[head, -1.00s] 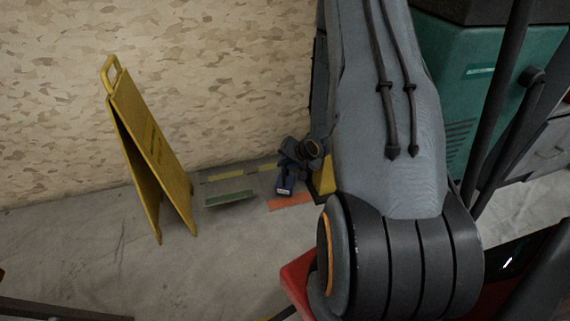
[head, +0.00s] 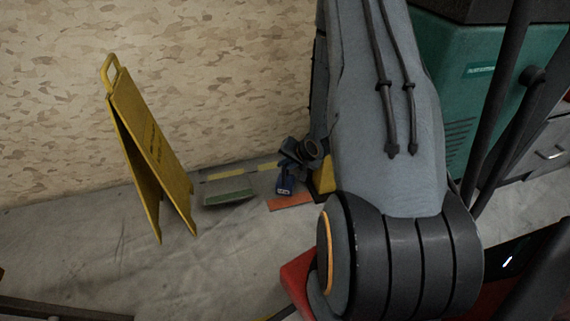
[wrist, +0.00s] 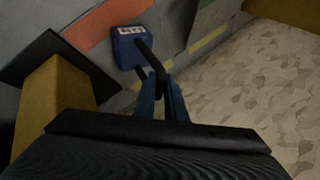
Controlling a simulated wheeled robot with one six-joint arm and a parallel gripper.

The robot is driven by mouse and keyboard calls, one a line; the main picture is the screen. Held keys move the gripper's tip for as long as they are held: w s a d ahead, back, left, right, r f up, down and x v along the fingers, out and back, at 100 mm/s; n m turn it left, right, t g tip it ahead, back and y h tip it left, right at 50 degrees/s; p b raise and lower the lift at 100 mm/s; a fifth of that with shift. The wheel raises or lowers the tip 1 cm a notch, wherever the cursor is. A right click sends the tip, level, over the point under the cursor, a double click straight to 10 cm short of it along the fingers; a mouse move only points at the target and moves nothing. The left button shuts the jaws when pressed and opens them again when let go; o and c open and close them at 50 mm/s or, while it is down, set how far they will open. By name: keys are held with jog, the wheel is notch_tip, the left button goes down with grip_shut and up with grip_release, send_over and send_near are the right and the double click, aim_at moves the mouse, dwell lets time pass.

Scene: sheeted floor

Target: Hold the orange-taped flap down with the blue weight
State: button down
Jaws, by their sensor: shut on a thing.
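My gripper (wrist: 158,92) is shut on the dark handle of the blue weight (wrist: 128,46), a small block with a pale label. In the head view the weight (head: 284,185) hangs or stands under my gripper (head: 287,169) near the wall; I cannot tell whether it touches the floor. The orange tape (head: 291,201) lies on the sheeted floor just in front of the weight. In the wrist view the orange tape (wrist: 100,30) runs beside and partly behind the weight. The flap's edge under the tape is hard to make out.
A yellow floor sign (head: 150,150) stands at the left. Green tape (head: 229,197) and yellow tape (head: 225,174) mark the sheet nearby. A teal machine (head: 460,100) is at the right.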

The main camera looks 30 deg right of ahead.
jog(key=shift+f, duration=0.25)
dwell(0.6)
jog(key=c, duration=1.7)
grip_release()
jog(key=shift+c, duration=0.2)
jog(key=shift+f, duration=0.1)
jog(key=shift+s, duration=0.1)
